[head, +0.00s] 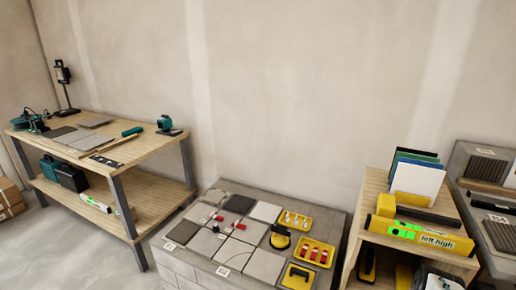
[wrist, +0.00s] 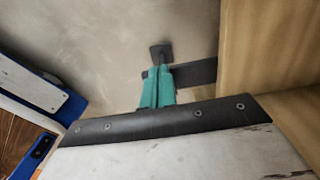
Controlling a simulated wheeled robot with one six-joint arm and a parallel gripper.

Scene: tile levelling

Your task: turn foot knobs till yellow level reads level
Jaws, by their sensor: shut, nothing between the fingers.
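The yellow level (head: 395,231) lies at the front of a wooden stand at the right of the head view. It has bright green windows, and its readout says "left high". I cannot make out any foot knobs clearly. My gripper (wrist: 160,56) shows in the wrist view as teal fingers with dark tips, close together and with nothing between them. It is in front of a plain grey-beige surface, left of a wood-coloured panel. My gripper is not visible in the head view, so its place relative to the level cannot be told.
A low tiled block (head: 185,260) bears grey tiles, red clips and yellow trays (head: 306,251). A wooden workbench (head: 150,146) with tools stands at the left. Coloured boards (head: 417,178) stand behind the level. Bare floor (head: 65,250) shows at the lower left.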

